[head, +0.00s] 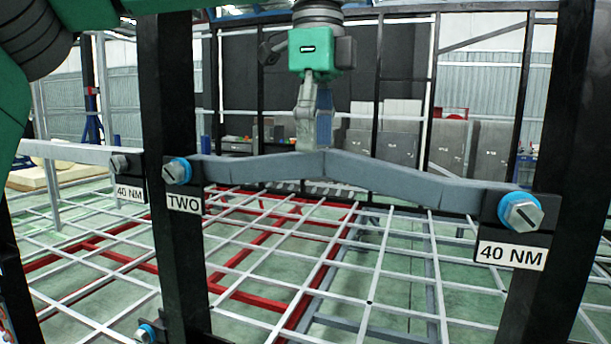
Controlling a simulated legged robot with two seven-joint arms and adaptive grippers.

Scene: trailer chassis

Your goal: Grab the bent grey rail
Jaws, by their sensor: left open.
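The bent grey rail (400,180) runs across the view between two black uprights, with its peak near the middle. Large bolts with blue washers (177,171) mark its ends. My left gripper (314,146) has a green body and hangs from above, fingers pointing down at the rail's peak. It is open, with its fingertips at or just above the rail's top edge. I cannot tell whether they touch it or straddle it. My right gripper is not in view.
Black uprights (172,110) stand left and right, with labels "TWO" (184,203) and "40 NM" (512,254). A white grid (375,270) and red beams (262,302) lie below and behind the rail. Grey cabinets (395,148) stand farther back.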

